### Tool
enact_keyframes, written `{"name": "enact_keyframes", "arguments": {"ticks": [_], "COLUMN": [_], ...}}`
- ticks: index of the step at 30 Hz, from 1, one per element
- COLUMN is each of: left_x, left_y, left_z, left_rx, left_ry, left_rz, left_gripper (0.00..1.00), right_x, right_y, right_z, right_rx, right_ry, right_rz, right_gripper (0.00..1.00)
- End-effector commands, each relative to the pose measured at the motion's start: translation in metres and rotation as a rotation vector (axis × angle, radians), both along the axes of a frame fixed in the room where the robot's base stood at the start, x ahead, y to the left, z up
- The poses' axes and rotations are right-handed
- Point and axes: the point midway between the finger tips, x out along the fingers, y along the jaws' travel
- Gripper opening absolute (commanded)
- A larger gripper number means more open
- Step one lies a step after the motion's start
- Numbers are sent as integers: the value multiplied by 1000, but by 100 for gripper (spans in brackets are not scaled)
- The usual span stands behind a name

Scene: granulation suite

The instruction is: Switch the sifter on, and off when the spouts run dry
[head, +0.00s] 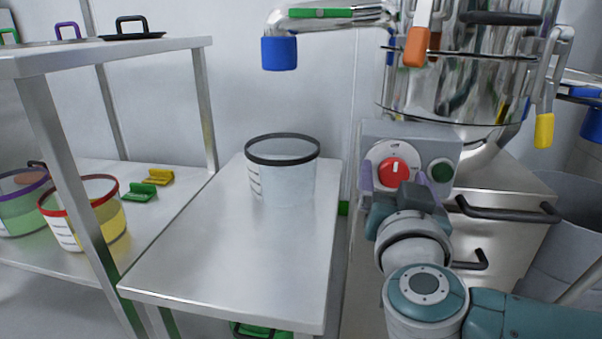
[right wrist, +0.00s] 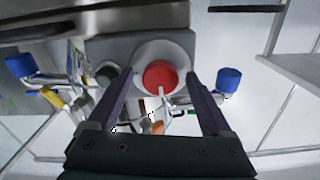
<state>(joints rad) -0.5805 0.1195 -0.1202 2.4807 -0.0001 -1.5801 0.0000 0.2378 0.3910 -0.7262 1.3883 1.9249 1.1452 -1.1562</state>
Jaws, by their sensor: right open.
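The sifter (head: 455,85) is a shiny steel drum at the upper right. Its grey control box (head: 410,130) carries a red rotary knob (head: 393,172) with a pale pointer mark on a white round plate, and a green button (head: 441,172) to its right. My right gripper (head: 400,185) is in front of the box, partly hiding its lower part. In the right wrist view the gripper's open fingers (right wrist: 160,90) stand on either side of the red knob (right wrist: 160,76), with nothing held. A blue-tipped spout (head: 279,52) reaches left above a clear tub (head: 283,170). My left gripper is not in view.
The tub stands on a steel table (head: 230,265) with clear room in front. A drawer handle (head: 505,212) juts out under the sifter.

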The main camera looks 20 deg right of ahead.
Motion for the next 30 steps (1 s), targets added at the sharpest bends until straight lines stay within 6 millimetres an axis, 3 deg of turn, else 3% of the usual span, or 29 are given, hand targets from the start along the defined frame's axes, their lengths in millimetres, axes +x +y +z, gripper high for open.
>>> {"name": "enact_keyframes", "arguments": {"ticks": [8, 30], "left_x": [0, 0], "left_y": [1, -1], "left_z": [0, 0], "left_rx": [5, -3], "left_ry": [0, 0], "left_rz": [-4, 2], "left_gripper": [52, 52], "right_x": [1, 1], "right_y": [-1, 0], "right_z": [0, 0], "right_rx": [0, 0], "right_ry": [0, 0], "right_rz": [0, 1], "right_gripper": [82, 0]}}
